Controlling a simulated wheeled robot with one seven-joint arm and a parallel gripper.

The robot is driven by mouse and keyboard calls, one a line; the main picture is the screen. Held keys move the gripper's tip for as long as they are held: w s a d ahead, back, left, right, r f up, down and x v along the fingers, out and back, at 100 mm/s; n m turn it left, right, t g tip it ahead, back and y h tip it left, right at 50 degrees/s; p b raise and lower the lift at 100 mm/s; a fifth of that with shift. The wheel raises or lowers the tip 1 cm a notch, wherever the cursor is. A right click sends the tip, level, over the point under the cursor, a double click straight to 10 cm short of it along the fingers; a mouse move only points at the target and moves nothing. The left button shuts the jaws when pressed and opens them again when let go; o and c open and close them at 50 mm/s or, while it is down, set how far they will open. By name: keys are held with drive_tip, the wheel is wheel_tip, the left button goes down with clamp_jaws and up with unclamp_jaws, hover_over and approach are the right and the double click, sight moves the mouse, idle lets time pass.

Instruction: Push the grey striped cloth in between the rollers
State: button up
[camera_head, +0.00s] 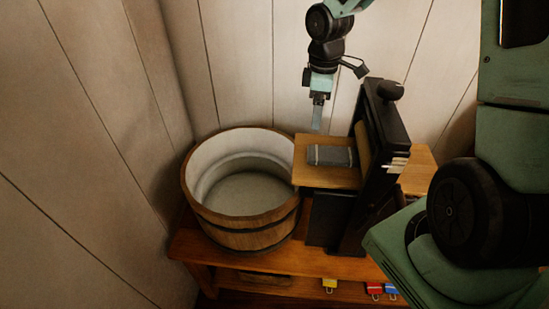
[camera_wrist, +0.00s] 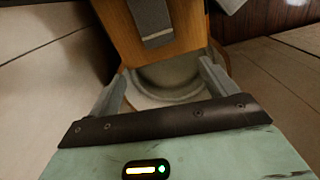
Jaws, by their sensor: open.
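The grey striped cloth (camera_head: 330,155) lies folded flat on the wooden feed board (camera_head: 312,179) of the black-framed wringer. A pale tan roller (camera_head: 362,146) shows at the board's right end, against the black frame (camera_head: 385,125); the gap between the rollers is hidden. My gripper (camera_head: 317,114) points down above the board's back left part, apart from the cloth. In the wrist view my gripper (camera_wrist: 162,82) has its fingers spread with nothing between them. The cloth (camera_wrist: 153,20) and board (camera_wrist: 122,30) lie beyond the fingertips there.
A wooden tub (camera_head: 247,240) stands left of the wringer on a wooden bench (camera_head: 215,262). A yellow (camera_head: 329,285), a red (camera_head: 374,290) and a blue item (camera_head: 392,290) sit below. Plank walls (camera_head: 240,60) close off the back and left.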

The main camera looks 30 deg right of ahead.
drive_tip(key=s+a+r+m+b, duration=0.1)
drive_tip(key=s+a+r, duration=0.1)
drive_tip(key=s+a, duration=0.55)
drive_tip(key=s+a+r+b, duration=0.15)
drive_tip(key=s+a, duration=0.35)
drive_tip(key=a, duration=0.6)
drive_tip(key=s+a+f+m+b, duration=0.1)
drive_tip(key=s+a, duration=0.4)
drive_tip(key=s, duration=0.7)
drive_tip(key=shift+a+f+y+b, duration=0.2)
drive_tip(key=shift+y+b, duration=0.1)
drive_tip(key=shift+b, duration=0.25)
